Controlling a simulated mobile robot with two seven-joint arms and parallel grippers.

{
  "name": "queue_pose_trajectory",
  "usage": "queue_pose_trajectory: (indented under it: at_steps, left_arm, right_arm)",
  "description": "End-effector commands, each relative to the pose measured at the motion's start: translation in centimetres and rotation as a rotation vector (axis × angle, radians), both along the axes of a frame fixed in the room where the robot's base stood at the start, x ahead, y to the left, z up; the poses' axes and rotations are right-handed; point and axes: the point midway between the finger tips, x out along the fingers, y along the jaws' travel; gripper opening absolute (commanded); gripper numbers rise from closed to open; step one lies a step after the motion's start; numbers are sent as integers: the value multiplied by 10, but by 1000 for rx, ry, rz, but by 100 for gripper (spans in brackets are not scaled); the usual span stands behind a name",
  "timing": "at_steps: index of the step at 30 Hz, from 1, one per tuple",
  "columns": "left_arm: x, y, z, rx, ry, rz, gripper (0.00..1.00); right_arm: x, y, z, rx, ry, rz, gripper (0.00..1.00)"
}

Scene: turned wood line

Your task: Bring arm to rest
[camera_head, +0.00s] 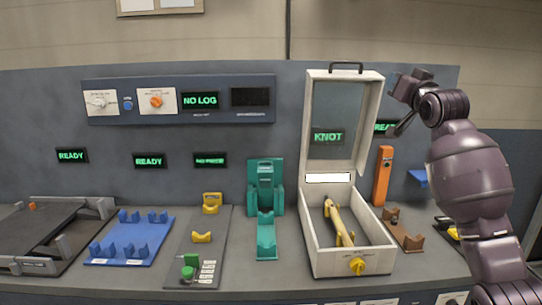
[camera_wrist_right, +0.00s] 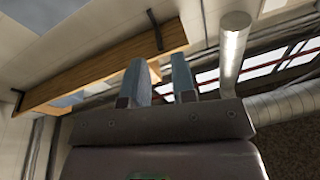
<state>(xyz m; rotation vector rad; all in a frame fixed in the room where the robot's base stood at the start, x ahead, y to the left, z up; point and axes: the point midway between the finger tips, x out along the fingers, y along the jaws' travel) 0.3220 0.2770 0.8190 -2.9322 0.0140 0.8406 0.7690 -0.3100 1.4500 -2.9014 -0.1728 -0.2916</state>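My right arm comes in from the right side of the head view and is raised in front of the wall panel. Its gripper (camera_head: 408,90) is up beside the open lid of the white box, clear of the bench. In the right wrist view the two fingers (camera_wrist_right: 160,78) stand apart with nothing between them, pointing toward the ceiling. My left gripper is not in the head view.
The white box (camera_head: 310,240) with its lid up holds a yellow turned piece (camera_head: 339,222). A teal fixture (camera_head: 266,210), blue rack (camera_head: 130,248), brown cradle (camera_head: 408,240) and orange post (camera_head: 383,176) stand along the bench. The front edge is clear.

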Motion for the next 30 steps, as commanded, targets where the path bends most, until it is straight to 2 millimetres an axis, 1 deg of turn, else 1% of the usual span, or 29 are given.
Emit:
queue_pose_trajectory:
  at_steps: [1, 2, 3, 8, 9, 11, 12, 14, 15, 17, 18, 20, 21, 23, 24, 26, 27, 29, 30]
  left_arm:
    - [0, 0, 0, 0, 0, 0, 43]
    - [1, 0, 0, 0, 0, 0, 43]
    - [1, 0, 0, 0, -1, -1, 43]
    - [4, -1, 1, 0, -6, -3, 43]
    - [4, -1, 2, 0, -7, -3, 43]
    - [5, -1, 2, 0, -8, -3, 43]
    - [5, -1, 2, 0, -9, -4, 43]
    - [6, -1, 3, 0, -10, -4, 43]
    - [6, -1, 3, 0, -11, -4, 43]
    - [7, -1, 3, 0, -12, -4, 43]
    - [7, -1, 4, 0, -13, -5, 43]
    - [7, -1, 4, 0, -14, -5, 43]
    - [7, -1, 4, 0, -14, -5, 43]
    - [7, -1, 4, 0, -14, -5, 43]
    - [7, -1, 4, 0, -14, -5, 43]
    - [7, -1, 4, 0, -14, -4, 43]
    - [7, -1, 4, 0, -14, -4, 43]
    - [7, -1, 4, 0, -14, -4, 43]
    - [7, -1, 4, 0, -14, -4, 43]
  right_arm:
    - [-3, 4, -29, -49, 3, -11, 25]
    - [-5, 6, -43, -78, -2, -18, 25]
    - [-8, 8, -62, -116, -4, -26, 25]
    - [-28, 18, -138, -246, -1, -48, 25]
    - [-34, 20, -157, -274, 3, -51, 25]
    - [-44, 23, -185, -312, 10, -55, 25]
    - [-52, 25, -203, -333, 16, -57, 25]
    - [-64, 28, -230, -364, 28, -58, 25]
    - [-73, 29, -247, -380, 37, -59, 25]
    - [-86, 32, -273, -405, 52, -58, 25]
    - [-96, 34, -290, -417, 64, -56, 25]
    - [-112, 35, -315, -434, 83, -56, 25]
    - [-122, 37, -331, -441, 98, -54, 25]
    - [-139, 39, -355, -451, 123, -52, 25]
    - [-151, 40, -370, -454, 140, -49, 25]
    - [-169, 41, -394, -455, 171, -46, 25]
    - [-181, 42, -408, -454, 192, -44, 25]
    - [-201, 43, -430, -449, 229, -41, 25]
    - [-214, 44, -445, -445, 254, -39, 25]
